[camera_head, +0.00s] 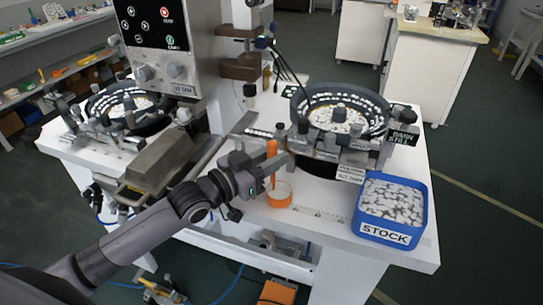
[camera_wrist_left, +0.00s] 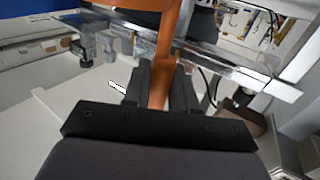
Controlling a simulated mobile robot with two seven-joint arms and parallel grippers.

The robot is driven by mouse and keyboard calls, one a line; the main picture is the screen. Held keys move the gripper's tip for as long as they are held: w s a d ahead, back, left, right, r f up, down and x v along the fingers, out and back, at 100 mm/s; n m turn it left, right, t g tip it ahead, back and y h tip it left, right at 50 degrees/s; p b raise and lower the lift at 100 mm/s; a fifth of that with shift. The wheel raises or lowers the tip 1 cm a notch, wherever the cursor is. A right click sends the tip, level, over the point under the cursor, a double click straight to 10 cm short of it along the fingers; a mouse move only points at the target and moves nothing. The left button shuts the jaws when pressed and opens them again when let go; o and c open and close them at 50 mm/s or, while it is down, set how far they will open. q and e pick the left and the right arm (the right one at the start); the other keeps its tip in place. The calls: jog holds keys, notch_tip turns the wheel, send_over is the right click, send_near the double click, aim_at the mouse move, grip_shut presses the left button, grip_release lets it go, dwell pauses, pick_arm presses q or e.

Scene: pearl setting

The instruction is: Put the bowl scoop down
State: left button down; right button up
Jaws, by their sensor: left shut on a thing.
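The bowl scoop (camera_head: 271,149) shows as an upright orange handle in the head view, at the front of the white worktable. My left gripper (camera_head: 272,166) is shut on this handle. The wrist view shows the orange handle (camera_wrist_left: 160,80) between the two dark fingers (camera_wrist_left: 159,86), running up out of the picture. Just below the gripper is a round orange cup (camera_head: 279,198) with a pale inside, at the table's front part. The handle's lower end meets the cup's rim in the picture; I cannot tell whether they touch. My right gripper is not in view.
A blue STOCK bin (camera_head: 392,232) full of pale pieces stands to the right on the worktable (camera_head: 330,213). A round bowl feeder (camera_head: 340,100) with fittings stands behind the gripper. Another feeder (camera_head: 124,107) is at left. A bare strip with a printed scale lies between cup and bin.

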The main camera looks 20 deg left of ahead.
pick_arm(q)
jog(key=shift+f, duration=0.15)
jog(key=c, duration=0.9)
grip_release()
jog(key=shift+f+b, duration=0.1)
jog(key=shift+b, duration=0.25)
jog(key=b+v, duration=0.1)
jog(key=v, duration=0.4)
jog(key=shift+s, duration=0.3)
jog(key=shift+v, duration=0.85)
jog(key=shift+a, duration=0.1)
